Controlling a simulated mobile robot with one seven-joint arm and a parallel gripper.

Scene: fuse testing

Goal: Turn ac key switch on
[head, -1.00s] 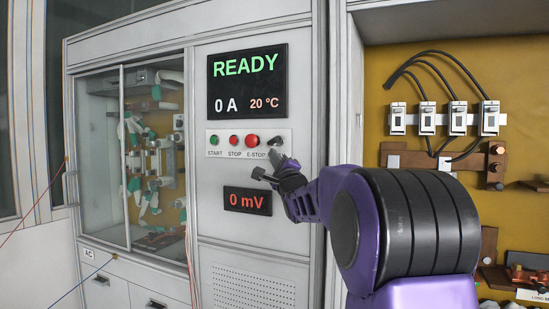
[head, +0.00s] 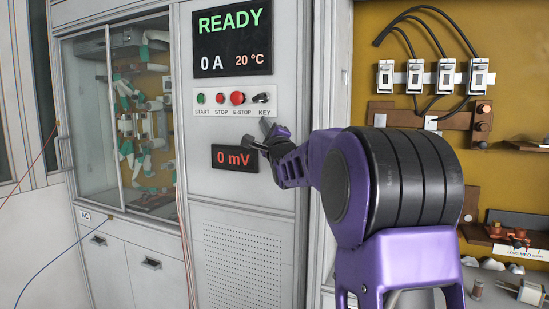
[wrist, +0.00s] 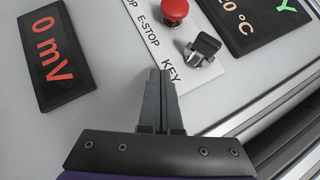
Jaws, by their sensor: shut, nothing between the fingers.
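The key switch (head: 261,98) is a small black knob on a silver base at the right end of the white button strip, above the label KEY. In the wrist view the key switch (wrist: 202,50) shows with its black handle, just beyond my fingertips and to their right. My gripper (head: 258,134) is just below the strip in the head view. In the wrist view my gripper (wrist: 160,75) has its two grey fingers shut together and empty, with the tips by the KEY label. No contact with the switch shows.
The red E-STOP button (head: 237,98) sits left of the key, with the red STOP (head: 220,98) and green START (head: 200,98) buttons beyond it. The READY display (head: 233,40) is above and the 0 mV display (head: 234,158) below. A glass cabinet (head: 92,120) stands left.

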